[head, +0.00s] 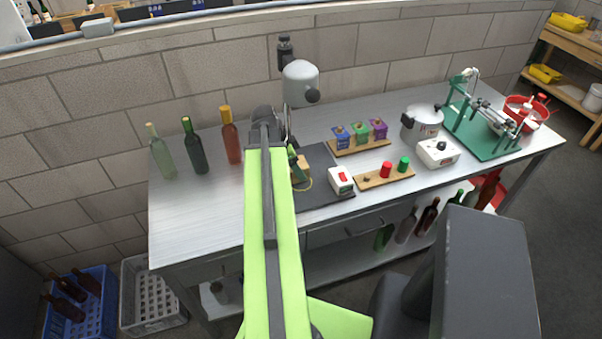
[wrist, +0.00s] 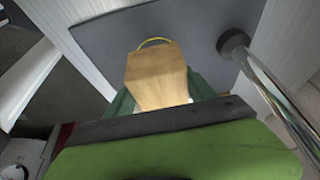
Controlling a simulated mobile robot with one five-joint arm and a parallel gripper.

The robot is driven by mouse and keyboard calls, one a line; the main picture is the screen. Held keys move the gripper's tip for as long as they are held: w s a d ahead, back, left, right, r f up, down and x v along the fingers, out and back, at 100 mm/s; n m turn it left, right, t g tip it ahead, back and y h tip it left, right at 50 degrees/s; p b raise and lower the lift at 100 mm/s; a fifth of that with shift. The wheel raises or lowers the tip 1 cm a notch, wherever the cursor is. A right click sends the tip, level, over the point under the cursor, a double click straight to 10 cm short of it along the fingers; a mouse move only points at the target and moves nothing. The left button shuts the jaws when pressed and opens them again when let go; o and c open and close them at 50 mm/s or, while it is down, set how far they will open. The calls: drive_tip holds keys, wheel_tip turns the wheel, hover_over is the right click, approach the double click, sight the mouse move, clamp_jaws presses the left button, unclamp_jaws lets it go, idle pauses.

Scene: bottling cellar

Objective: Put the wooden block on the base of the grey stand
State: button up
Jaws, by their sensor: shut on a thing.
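The wooden block (wrist: 157,78) is pale brown and sits between the green fingers of my gripper (wrist: 162,92) in the wrist view. My gripper is shut on it. In the head view the block (head: 302,175) shows small beside my gripper (head: 296,165), partly hidden by my arm. The grey stand (head: 300,84) has a grey head on a post and a flat dark base (head: 322,157). The block is over this base, in front of a yellow curved line on it. Whether it touches the base I cannot tell. The base (wrist: 200,38) fills the upper wrist view.
The stand's chrome post (wrist: 283,98) is right of my gripper in the wrist view. A white switch box (head: 340,181) is at the base's right. Three bottles (head: 193,146) stand left on the metal bench (head: 205,215). Wooden holders (head: 384,180) and a pot (head: 422,122) are right.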

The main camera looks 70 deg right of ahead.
drive_tip(key=shift+s+d, duration=0.3)
drive_tip(key=shift+s, duration=0.1)
drive_tip(key=f+b, duration=0.4)
drive_tip(key=shift+s+d, duration=0.15)
drive_tip(key=shift+s, duration=0.05)
drive_tip(key=shift+r, duration=0.25)
drive_tip(key=shift+f, duration=0.25)
drive_tip(key=o, duration=1.5)
drive_tip(key=shift+r, duration=0.1)
